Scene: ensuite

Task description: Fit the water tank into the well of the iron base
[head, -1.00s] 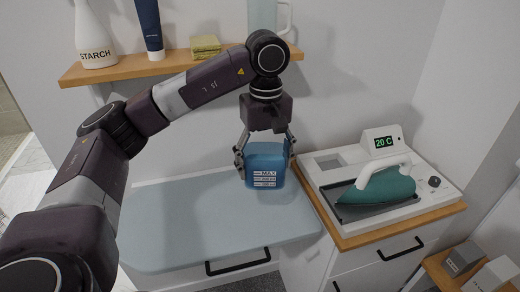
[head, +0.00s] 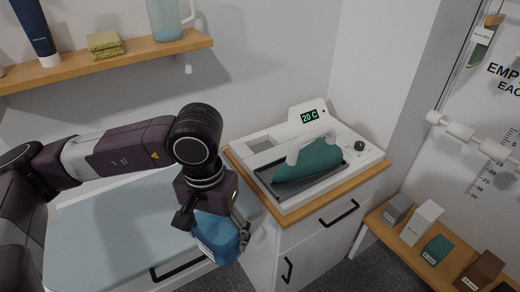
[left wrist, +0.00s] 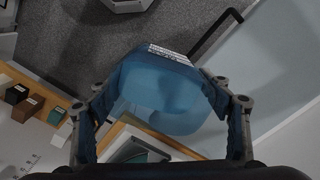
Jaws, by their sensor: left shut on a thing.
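My left gripper (head: 213,222) is shut on the blue water tank (head: 217,239), which has a white label and hangs tilted in front of the light blue board. The tank also shows between the two fingers in the left wrist view (left wrist: 165,95). The white iron base (head: 345,158) stands on a wooden-topped cabinet to the right of the gripper. Its well (head: 262,146) is a small grey recess at the back left. A teal iron (head: 312,161) rests on the base, and its display reads 20 C. My right gripper is not in view.
The light blue ironing board (head: 110,235) lies at the left. A wall shelf (head: 130,56) above holds a jug (head: 165,20), folded cloths (head: 104,44) and a dark tube (head: 34,30). A low shelf (head: 400,240) with several small boxes stands at the right.

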